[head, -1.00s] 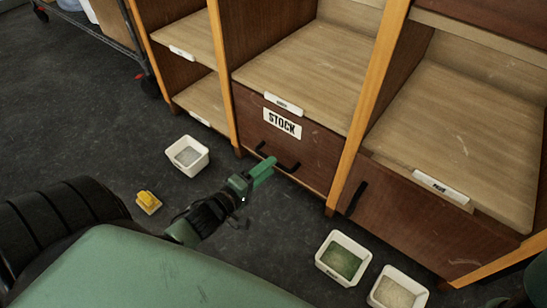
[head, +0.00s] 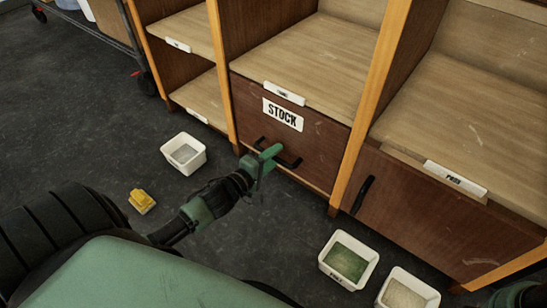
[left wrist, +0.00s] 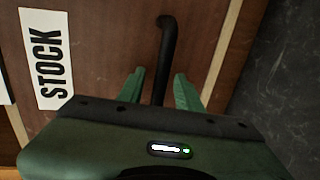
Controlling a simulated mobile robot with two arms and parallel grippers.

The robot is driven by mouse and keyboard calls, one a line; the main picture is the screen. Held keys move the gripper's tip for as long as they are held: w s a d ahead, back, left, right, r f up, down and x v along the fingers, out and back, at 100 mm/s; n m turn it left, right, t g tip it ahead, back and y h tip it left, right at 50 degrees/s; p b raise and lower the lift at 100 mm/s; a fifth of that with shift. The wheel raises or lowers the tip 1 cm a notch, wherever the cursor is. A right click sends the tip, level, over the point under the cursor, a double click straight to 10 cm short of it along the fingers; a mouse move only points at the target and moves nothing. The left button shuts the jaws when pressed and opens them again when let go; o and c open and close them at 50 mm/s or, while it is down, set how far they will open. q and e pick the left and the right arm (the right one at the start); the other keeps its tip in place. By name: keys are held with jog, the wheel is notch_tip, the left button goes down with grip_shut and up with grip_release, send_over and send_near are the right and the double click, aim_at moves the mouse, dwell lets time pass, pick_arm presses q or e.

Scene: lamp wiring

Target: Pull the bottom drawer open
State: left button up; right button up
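The bottom drawer (head: 315,135) is a brown wooden front with a white STOCK label (head: 283,114), and it looks closed in the middle bay of the cabinet. Its black bar handle (head: 292,162) is low on the front. My left gripper (head: 268,155) is at the handle in the head view and hides part of it. In the left wrist view, the green fingers of my left gripper (left wrist: 159,88) are apart, with the black handle (left wrist: 166,50) between them. A gap shows on each side of the handle.
A brown door (head: 420,205) with a black handle is to the right. White bins stand on the floor: one at left (head: 184,154), one with green contents (head: 348,261), one at lower right (head: 408,291). A yellow object (head: 142,201) lies at left. Floor before the drawer looks clear.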

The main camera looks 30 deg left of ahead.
pick_arm(q)
jog(key=shift+c, duration=0.3)
grip_shut()
dwell(1.1)
